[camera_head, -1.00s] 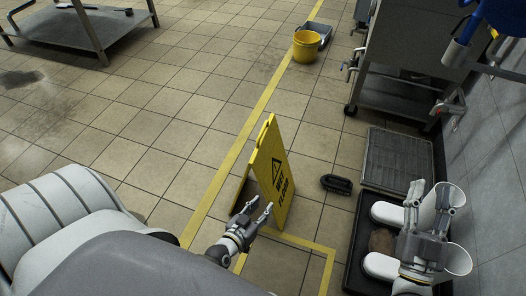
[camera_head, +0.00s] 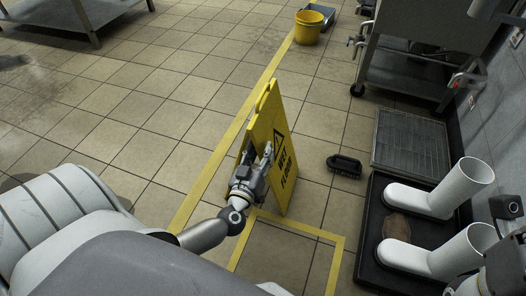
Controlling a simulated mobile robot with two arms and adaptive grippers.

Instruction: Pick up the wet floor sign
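The yellow wet floor sign (camera_head: 280,135) stands upright and spread on the tiled floor, its lettered face turned right. My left gripper (camera_head: 259,152) is at the sign's near edge, roughly half way up. Its fingers are apart. One finger shows in front of the lettered panel and the other on its inner side; whether they touch it I cannot tell. The gripper hides part of the panel. A part of my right gripper (camera_head: 506,207) shows at the right edge, cut off, its fingers unclear.
A black brush (camera_head: 344,166) and a floor grate (camera_head: 410,145) are near the sign. A yellow bucket (camera_head: 308,28) stands farther back. The floor left of the sign is clear.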

